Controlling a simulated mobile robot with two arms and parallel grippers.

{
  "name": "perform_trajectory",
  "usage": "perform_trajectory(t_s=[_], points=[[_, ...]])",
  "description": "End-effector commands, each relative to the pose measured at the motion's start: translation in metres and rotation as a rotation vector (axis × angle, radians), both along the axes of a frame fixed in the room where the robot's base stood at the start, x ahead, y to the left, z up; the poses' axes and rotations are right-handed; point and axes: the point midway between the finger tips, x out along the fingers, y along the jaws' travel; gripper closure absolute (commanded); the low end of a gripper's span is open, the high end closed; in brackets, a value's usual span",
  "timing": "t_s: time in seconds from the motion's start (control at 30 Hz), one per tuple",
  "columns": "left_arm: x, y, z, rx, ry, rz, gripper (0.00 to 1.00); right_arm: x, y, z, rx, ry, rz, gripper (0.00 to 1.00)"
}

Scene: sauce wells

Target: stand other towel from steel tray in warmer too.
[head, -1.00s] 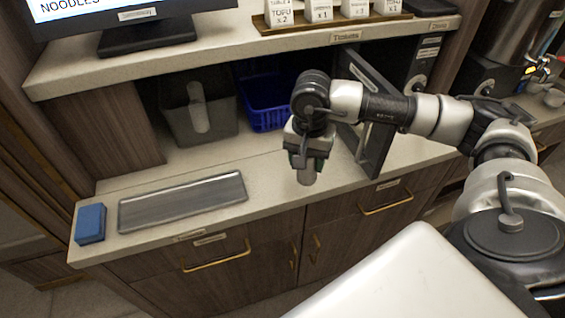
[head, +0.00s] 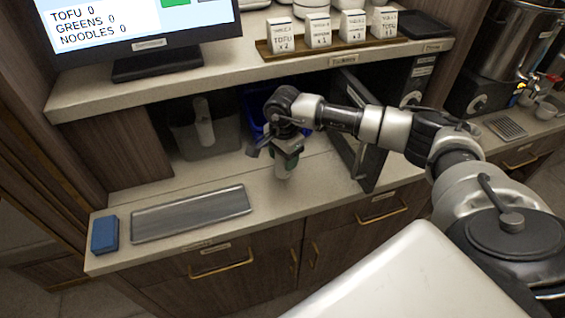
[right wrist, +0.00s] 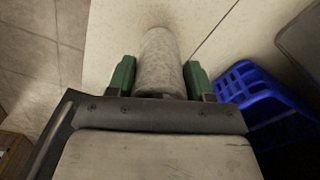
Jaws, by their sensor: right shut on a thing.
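My right gripper (head: 286,160) is shut on a white rolled towel (head: 283,169), held upright above the counter, left of the open dark door. In the right wrist view the towel (right wrist: 161,65) sits between the green fingertips (right wrist: 160,80). The steel tray (head: 190,214) lies empty on the counter at the left. Behind it, under the shelf, a grey open-topped bin (head: 185,142) holds another white rolled towel (head: 204,122), standing slightly tilted. I cannot tell whether this bin is the warmer. My left gripper is out of view.
A blue basket (head: 253,112) stands right of the bin, partly hidden by my arm; it also shows in the right wrist view (right wrist: 258,95). An open dark door (head: 364,140) juts over the counter. A blue block (head: 105,235) lies left of the tray. The shelf (head: 240,66) overhangs the bin.

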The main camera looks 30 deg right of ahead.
Motion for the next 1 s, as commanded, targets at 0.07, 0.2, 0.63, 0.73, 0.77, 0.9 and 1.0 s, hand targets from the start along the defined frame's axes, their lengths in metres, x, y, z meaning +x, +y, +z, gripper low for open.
perform_trajectory(t_s=[0.07,0.2,0.63,0.73,0.77,0.9,1.0], points=[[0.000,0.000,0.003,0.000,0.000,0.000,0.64,0.002,0.002,-0.003,0.001,0.001,0.000,0.72],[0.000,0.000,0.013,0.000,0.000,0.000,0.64,0.001,0.002,-0.021,-0.001,0.004,-0.001,0.72],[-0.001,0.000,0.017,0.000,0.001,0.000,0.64,0.002,0.002,-0.043,0.000,-0.001,0.000,0.72],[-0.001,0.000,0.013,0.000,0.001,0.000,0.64,0.002,0.002,-0.046,0.000,-0.001,0.000,0.72],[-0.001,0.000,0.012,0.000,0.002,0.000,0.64,0.002,0.002,-0.047,0.000,-0.001,0.000,0.72],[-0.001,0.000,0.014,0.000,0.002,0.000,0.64,0.002,0.002,-0.045,0.000,0.000,0.000,0.27],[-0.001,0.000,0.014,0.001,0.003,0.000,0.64,0.002,0.002,-0.045,0.000,0.000,0.000,0.23]])
